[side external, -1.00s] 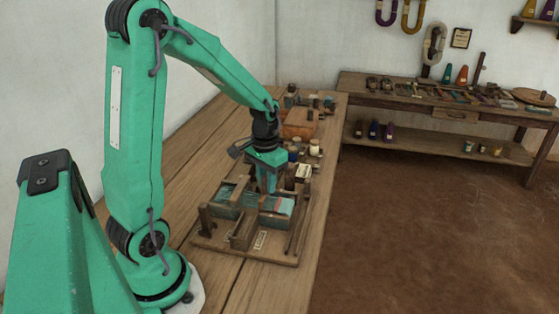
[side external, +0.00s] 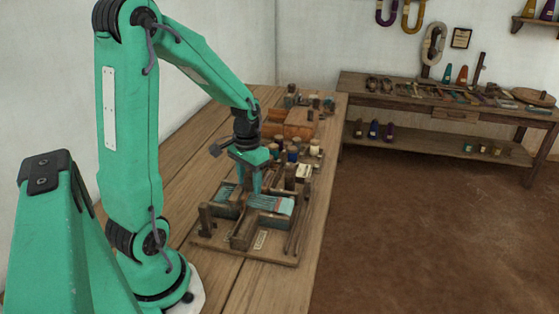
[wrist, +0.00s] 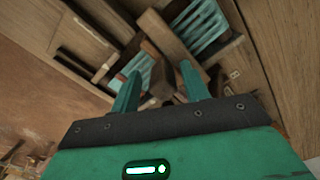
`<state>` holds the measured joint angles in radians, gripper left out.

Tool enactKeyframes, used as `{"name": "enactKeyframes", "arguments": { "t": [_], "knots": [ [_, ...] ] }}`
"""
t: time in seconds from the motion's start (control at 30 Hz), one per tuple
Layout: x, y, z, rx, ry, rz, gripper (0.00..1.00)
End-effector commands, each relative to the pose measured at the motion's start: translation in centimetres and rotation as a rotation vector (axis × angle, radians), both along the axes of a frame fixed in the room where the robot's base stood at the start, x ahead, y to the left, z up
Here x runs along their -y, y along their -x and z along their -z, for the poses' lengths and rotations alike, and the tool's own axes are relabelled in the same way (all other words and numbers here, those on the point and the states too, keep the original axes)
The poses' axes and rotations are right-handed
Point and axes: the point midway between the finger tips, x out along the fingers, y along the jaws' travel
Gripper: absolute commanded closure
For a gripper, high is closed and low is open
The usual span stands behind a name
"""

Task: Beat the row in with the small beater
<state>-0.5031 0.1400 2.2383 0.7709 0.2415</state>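The small loom (side external: 275,255) is a wooden frame on a board on the bench, with teal and pale striped threads (side external: 270,203) across it. My gripper (side external: 257,190) points down over the frame, close to the threads. In the wrist view my gripper (wrist: 160,68) shows two teal fingers standing apart. A dark brown wooden block (wrist: 160,82) shows between or beyond them; I cannot tell whether they touch it. The loom's striped threads (wrist: 205,25) and wooden bars lie beyond the fingers. I cannot pick out the small beater for sure.
Upright wooden posts (side external: 206,218) stand at the frame's sides, close to my gripper. Thread spools (side external: 314,148) and an orange-brown box (side external: 299,122) stand behind the loom. The bench (side external: 225,270) is bare in front. A second table (side external: 440,90) with tools stands along the back wall.

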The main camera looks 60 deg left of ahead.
Motion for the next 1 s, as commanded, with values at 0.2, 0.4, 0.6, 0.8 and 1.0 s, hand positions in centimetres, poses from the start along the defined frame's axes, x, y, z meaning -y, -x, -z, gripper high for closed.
{"name": "enactKeyframes", "arguments": {
  "t": [0.2,0.4,0.6,0.8,1.0],
  "knots": [
    [-0.1,-0.1,-0.1,0.004,-0.002,0.000,0.55],
    [-0.1,-0.2,-0.6,0.007,-0.004,0.000,0.55],
    [-0.1,-0.2,-1.9,0.008,-0.004,0.000,0.55],
    [-0.1,-0.2,-3.2,0.008,-0.004,0.000,0.55],
    [-0.1,-0.2,-4.4,0.008,-0.004,0.000,0.55]
  ]
}}
